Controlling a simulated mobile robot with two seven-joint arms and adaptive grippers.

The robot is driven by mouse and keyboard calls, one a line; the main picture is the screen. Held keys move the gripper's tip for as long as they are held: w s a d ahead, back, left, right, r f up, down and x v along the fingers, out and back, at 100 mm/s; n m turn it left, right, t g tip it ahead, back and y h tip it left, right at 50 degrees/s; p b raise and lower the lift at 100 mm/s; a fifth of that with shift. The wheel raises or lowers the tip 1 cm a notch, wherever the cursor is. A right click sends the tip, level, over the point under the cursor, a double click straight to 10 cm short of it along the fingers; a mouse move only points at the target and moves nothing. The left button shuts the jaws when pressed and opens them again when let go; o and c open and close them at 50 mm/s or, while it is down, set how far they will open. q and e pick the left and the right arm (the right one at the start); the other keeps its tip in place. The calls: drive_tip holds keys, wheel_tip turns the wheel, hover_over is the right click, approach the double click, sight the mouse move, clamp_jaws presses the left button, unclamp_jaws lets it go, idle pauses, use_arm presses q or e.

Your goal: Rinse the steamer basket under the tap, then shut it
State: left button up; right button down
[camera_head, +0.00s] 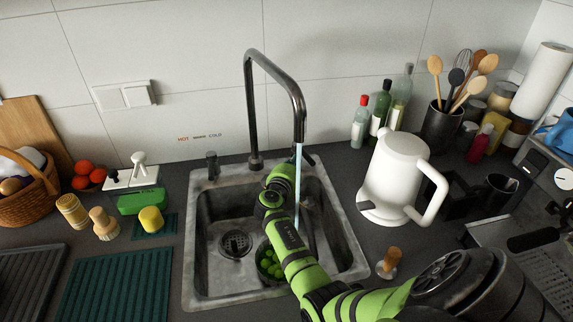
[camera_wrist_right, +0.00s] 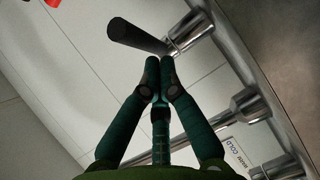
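The steamer basket, holding green pieces (camera_head: 268,265), sits in the sink, partly hidden by my right arm. The chrome tap (camera_head: 292,90) arches over the sink, and a pale stream of water (camera_head: 298,180) falls from its spout. My arm hides where the stream lands. My right gripper reaches behind the sink to the tap's base. In the right wrist view, its fingertips (camera_wrist_right: 160,65) are pressed together with nothing visible between them. A dark tap lever (camera_wrist_right: 137,37) on a chrome stem is just beyond the fingertips; contact is unclear. My left gripper is out of view.
The sink (camera_head: 200,245) has a drain (camera_head: 235,244) at left. A white kettle (camera_head: 393,180) and bottles (camera_head: 381,105) stand to the right. A sponge, brushes (camera_head: 103,223) and a green drying mat (camera_head: 115,285) lie left. A wooden-knobbed item (camera_head: 389,262) stands near my right arm.

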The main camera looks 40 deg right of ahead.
sight(307, 160)
drive_tip(key=shift+d+f, duration=0.1)
drive_tip(key=shift+d, duration=0.05)
drive_tip(key=shift+s+d+n+t+y, duration=0.25)
drive_tip(key=shift+s+d+n+t, duration=0.15)
drive_tip(key=shift+d, duration=0.25)
drive_tip(key=shift+s+d+n+t+y, duration=0.3)
drive_tip(key=shift+s+d+t, duration=0.1)
drive_tip(key=shift+s+d, duration=0.15)
drive_tip(key=shift+w, duration=0.15)
